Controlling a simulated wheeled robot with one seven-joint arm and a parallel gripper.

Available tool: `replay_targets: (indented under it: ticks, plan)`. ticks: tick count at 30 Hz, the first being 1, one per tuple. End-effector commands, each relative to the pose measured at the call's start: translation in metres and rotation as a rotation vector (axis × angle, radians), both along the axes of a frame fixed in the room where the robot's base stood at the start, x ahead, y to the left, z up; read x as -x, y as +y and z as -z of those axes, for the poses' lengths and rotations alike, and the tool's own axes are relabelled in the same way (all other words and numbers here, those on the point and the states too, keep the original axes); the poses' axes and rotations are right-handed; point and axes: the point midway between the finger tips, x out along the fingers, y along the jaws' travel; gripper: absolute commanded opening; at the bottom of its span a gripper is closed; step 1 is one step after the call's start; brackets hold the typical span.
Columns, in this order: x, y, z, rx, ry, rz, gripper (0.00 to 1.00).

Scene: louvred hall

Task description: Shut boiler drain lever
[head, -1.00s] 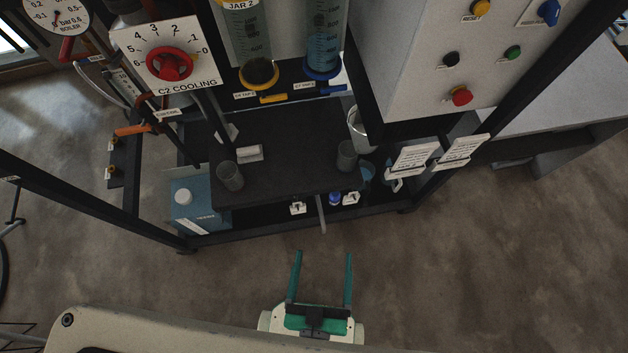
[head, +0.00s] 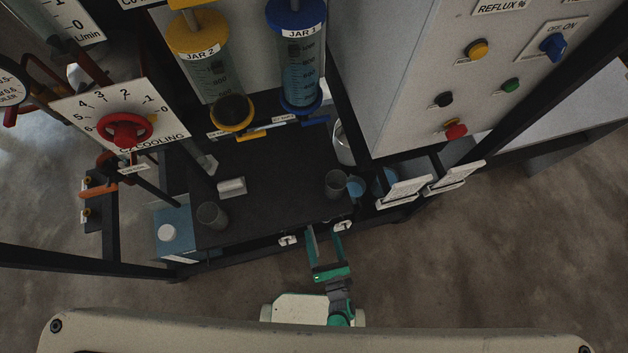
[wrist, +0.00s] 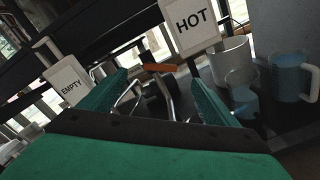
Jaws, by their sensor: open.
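My gripper (head: 323,237) is open, its green fingers reaching to the front edge of the black bench, between two white tags. In the wrist view my gripper (wrist: 158,88) has a bent metal bar and an orange handle (wrist: 158,67) showing between and beyond its fingers; I cannot tell if they touch.
HOT (wrist: 194,22) and EMPTY (wrist: 68,86) signs flank the fingers. Cups and a jug (wrist: 293,78) stand at right. Jars, a red cooling knob (head: 126,131) and a button panel (head: 470,90) rise above the bench. Floor is clear at lower right.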

Motion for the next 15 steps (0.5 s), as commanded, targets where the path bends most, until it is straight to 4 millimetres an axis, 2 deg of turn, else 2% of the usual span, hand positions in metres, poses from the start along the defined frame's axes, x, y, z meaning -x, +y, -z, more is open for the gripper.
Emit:
replay_targets:
  ticks: [8,15]
  plan:
    - [-0.017,0.007,0.006,0.060,-0.026,-0.015,0.83]
    - [-0.056,0.020,0.006,0.059,-0.026,-0.014,0.83]
